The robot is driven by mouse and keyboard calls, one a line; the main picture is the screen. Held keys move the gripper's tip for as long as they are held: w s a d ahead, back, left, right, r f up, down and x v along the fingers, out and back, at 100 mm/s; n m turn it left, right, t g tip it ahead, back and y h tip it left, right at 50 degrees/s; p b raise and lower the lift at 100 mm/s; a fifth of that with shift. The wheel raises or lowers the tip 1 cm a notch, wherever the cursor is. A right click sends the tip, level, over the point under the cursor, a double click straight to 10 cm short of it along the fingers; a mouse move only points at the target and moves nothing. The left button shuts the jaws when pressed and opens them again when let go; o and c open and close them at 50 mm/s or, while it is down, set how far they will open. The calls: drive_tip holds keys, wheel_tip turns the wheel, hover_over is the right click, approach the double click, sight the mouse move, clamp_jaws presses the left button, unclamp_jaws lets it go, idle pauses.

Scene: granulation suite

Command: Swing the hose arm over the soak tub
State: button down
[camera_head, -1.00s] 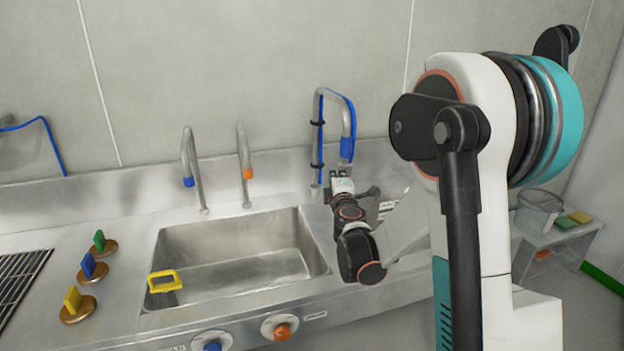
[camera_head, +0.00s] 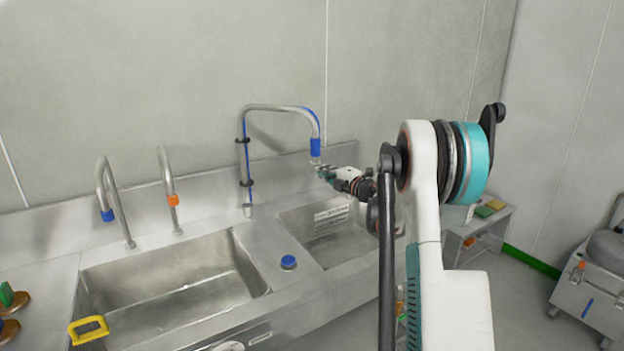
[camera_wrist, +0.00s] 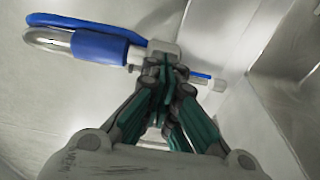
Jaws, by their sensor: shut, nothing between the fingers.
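The hose arm (camera_head: 282,108) is a bent grey pipe with a blue hose, rising from the counter between two basins. It reaches to the right, and its blue-sleeved end (camera_head: 315,147) hangs above the back of the smaller right basin (camera_head: 290,229), which appears to be the soak tub. A label inside that basin is unreadable. My gripper (camera_head: 323,173) is just below the hose end. In the wrist view the shut fingers (camera_wrist: 168,75) lie against or right beside the nozzle, next to the blue sleeve (camera_wrist: 98,47); contact is unclear.
A large left basin (camera_head: 180,285) has two fixed spouts, blue-tipped (camera_head: 107,215) and orange-tipped (camera_head: 172,200), and a yellow handle (camera_head: 88,330) at its front. A blue knob (camera_head: 288,262) sits between the basins. A side shelf (camera_head: 480,222) and wheeled metal case (camera_head: 590,285) stand right.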

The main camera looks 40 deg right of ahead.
drive_tip(key=shift+w+d, duration=0.7)
drive_tip(key=shift+d, duration=0.35)
drive_tip(key=shift+w+d, duration=0.7)
drive_tip(key=shift+d, duration=0.35)
drive_tip(key=shift+a, duration=0.1)
